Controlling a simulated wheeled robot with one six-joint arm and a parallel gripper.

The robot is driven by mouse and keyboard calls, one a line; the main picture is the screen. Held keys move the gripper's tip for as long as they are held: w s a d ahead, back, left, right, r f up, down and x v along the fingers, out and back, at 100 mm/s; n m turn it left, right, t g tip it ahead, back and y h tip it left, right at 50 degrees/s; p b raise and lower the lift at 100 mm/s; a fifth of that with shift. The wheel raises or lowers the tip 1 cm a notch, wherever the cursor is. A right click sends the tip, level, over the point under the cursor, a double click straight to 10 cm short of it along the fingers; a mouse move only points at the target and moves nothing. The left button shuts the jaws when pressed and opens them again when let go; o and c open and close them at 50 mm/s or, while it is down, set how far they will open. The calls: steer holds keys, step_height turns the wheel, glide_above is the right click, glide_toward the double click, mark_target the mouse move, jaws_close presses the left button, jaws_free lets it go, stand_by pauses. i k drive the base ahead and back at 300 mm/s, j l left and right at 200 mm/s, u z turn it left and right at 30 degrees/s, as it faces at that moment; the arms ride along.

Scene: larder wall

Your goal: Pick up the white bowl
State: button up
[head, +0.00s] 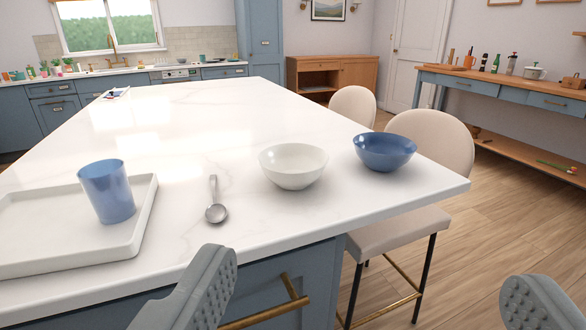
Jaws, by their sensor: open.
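The white bowl (293,167) stands upright on the white island top, right of the middle of the head view. It looks empty. A blue bowl (385,153) stands just to its right, near the right edge of the top. My gripper (375,302) shows at the bottom of the view, with one grey finger at lower left and one at lower right. The fingers are wide apart with nothing between them. They are nearer to me than the island edge, short of the white bowl and not touching it.
A spoon (215,203) lies left of the white bowl. A blue cup (107,191) stands on a white tray (144,215) at the left. Beige chairs (434,139) stand along the right side of the island (215,130). The far part of the top is mostly clear.

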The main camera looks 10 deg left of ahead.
mark_target(291, 166)
steer(key=i+l, duration=0.25)
steer(key=l, duration=0.15)
steer(key=i+l, duration=0.25)
steer(key=l, duration=0.15)
steer(key=i+l, duration=0.25)
steer(key=l, duration=0.2)
